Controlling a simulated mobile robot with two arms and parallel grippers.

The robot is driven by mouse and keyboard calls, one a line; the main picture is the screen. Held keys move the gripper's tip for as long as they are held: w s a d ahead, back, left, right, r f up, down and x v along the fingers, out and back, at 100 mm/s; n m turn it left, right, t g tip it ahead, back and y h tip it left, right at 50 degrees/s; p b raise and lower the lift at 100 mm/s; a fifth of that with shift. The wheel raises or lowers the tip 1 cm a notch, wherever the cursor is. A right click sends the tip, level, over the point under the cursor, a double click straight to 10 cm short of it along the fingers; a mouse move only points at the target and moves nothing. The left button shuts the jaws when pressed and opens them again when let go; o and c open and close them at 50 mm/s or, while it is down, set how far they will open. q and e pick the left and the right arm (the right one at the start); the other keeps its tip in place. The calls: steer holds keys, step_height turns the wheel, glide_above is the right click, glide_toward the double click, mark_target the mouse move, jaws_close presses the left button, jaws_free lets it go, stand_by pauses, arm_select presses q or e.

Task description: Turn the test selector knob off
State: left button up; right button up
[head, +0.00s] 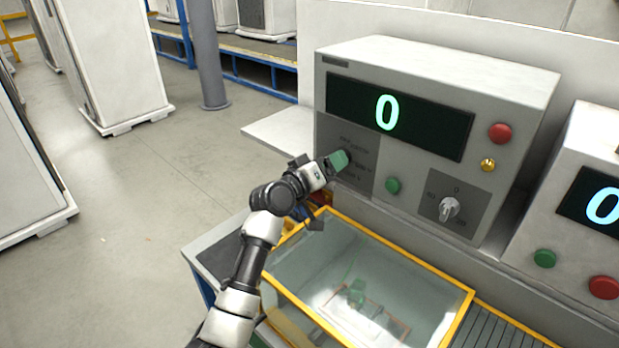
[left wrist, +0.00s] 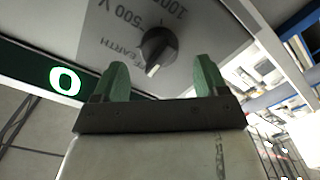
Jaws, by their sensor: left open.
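The test selector knob (left wrist: 158,48) is a dark round knob on a grey panel, with labels such as EARTH and 500 V beside it. In the left wrist view its pale-marked end points down and slightly left. My left gripper (head: 338,160) has green fingertips and is in front of that panel. In the left wrist view the open fingertips (left wrist: 163,78) are on either side of the knob's line, with the knob just beyond them. I cannot tell whether they touch it. In the head view the gripper mostly hides the knob. My right gripper is not in view.
The tester box (head: 428,75) has a lit display reading 0, a red button (head: 500,133), a green button (head: 393,185) and a second, silver knob (head: 448,209). A yellow-framed clear case (head: 375,245) stands below. Another tester (head: 580,200) stands at the right.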

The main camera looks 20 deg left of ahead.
arm_select(q)
steer(key=b+v, duration=0.1)
steer(key=v, duration=0.6)
steer(key=shift+s+a+b, duration=0.15)
steer(key=shift+s+b, duration=0.1)
steer(key=shift+b, duration=0.15)
